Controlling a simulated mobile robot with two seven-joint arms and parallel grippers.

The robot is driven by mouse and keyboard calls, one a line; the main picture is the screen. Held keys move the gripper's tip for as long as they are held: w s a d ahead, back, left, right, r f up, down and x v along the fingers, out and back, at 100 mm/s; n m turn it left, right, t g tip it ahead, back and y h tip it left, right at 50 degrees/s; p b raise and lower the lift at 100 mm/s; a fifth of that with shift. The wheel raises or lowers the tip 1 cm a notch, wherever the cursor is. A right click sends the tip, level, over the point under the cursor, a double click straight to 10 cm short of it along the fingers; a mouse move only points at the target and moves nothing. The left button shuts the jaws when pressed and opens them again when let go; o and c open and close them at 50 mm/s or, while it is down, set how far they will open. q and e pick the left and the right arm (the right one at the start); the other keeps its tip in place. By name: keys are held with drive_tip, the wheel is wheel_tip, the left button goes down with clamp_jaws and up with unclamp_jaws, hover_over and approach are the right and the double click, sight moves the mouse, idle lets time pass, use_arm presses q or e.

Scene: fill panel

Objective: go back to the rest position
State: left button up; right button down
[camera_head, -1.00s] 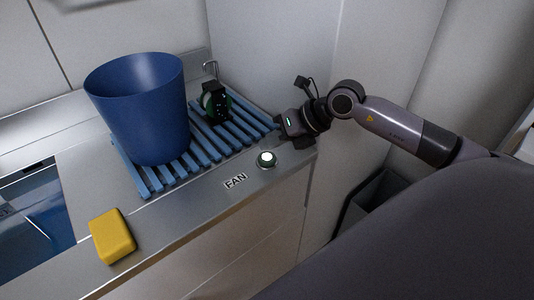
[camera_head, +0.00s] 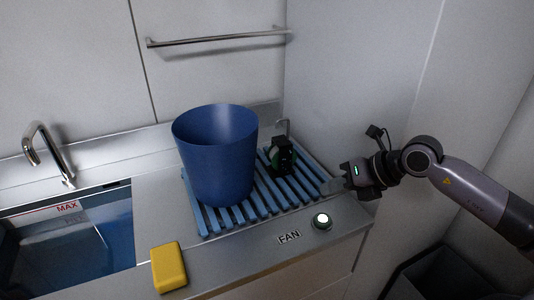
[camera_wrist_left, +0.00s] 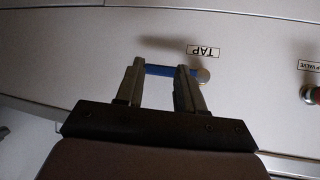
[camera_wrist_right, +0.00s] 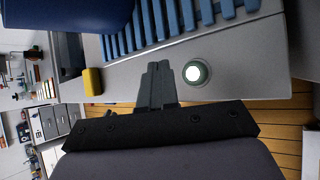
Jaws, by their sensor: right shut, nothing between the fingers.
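My right gripper (camera_head: 330,187) hangs at the right end of the counter, over the blue slatted rack's right edge and behind the lit round button (camera_head: 322,221) beside the FAN label (camera_head: 289,237). In the right wrist view its fingers (camera_wrist_right: 158,68) are together and empty, with the button (camera_wrist_right: 195,72) to their right. My left gripper shows only in the left wrist view (camera_wrist_left: 160,68). Its fingers are apart, in front of a light panel with a TAP label (camera_wrist_left: 204,51). A blue lever with a round knob (camera_wrist_left: 203,75) shows between and behind them; contact cannot be told.
A blue bucket (camera_head: 217,155) and a small black-and-green object (camera_head: 282,156) stand on the blue rack (camera_head: 213,223). A yellow sponge (camera_head: 168,267) lies near the front edge, right of the sink (camera_head: 117,235). A rail (camera_head: 215,38) is on the back wall. A dark bin (camera_head: 440,275) stands lower right.

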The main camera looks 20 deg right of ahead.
drive_tip(key=s+a+r+m+t+y, duration=0.2)
drive_tip(key=a+r+m+t+y, duration=0.3)
drive_tip(key=a+r+m+t, duration=0.55)
drive_tip(key=s+d+f+m+g+h, duration=0.2)
drive_tip(key=d+f+m+h, duration=0.4)
drive_tip(key=m, duration=0.4)
drive_tip(key=s+d+f+m+g+h, duration=0.1)
drive_tip(key=s+d+f+m+h, duration=0.25)
drive_tip(key=f+m+h, duration=0.55)
drive_tip(key=s+a+f+m+g+y, duration=0.25)
drive_tip(key=s+f+g, duration=0.25)
drive_tip(key=s, duration=0.3)
drive_tip(key=s+a+f+m+g+y, duration=0.1)
drive_tip(key=s+a+f+g+y, duration=0.1)
drive_tip(key=s+a+f+g, duration=0.5)
drive_tip(key=w+f+t+y, duration=0.1)
drive_tip(key=w+f+t, duration=0.3)
drive_tip(key=f+t, duration=0.3)
drive_tip(key=shift+w+d+f+t+y, duration=0.15)
drive_tip(key=shift+w+f+t+y, duration=0.1)
drive_tip(key=shift+w+t+y, duration=0.15)
